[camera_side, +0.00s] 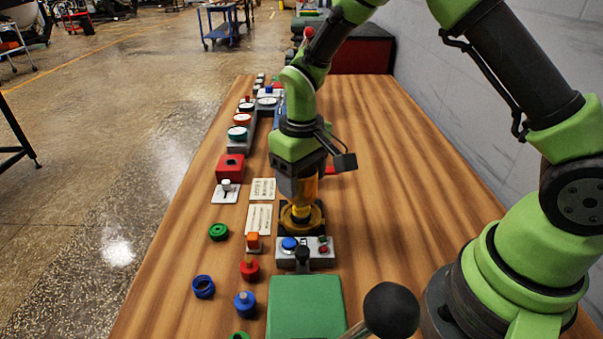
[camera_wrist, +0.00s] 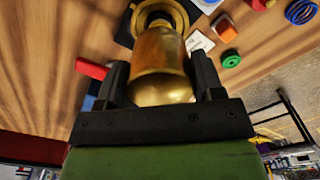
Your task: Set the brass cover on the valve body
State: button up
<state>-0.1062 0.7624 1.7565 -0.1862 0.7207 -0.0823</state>
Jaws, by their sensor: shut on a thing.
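My gripper (camera_side: 299,187) points down over the workbench and is shut on the brass cover (camera_side: 311,190). In the wrist view, the gold, rounded cover (camera_wrist: 160,68) sits between the two black fingers (camera_wrist: 161,84). The valve body (camera_side: 302,219) is a brass ring on a dark square base, directly below the cover. In the wrist view, the valve body's ring (camera_wrist: 178,12) shows just beyond the cover's far end, which partly hides it. I cannot tell whether the cover touches the valve body.
A control box (camera_side: 304,252) with a blue button stands just in front of the valve body. A green block (camera_side: 305,305) lies nearer. Paper labels (camera_side: 259,220), a red box (camera_side: 230,167) and several coloured rings and knobs lie left. The bench's right side is mostly clear.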

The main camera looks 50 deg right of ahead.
jog(key=shift+f, duration=1.2)
jog(key=shift+f, duration=0.3)
jog(key=shift+f, duration=0.8)
jog(key=shift+f, duration=0.3)
dwell(0.3)
jog(key=o, duration=1.1)
jog(key=shift+c, duration=1.3)
jog(key=shift+r, duration=0.15)
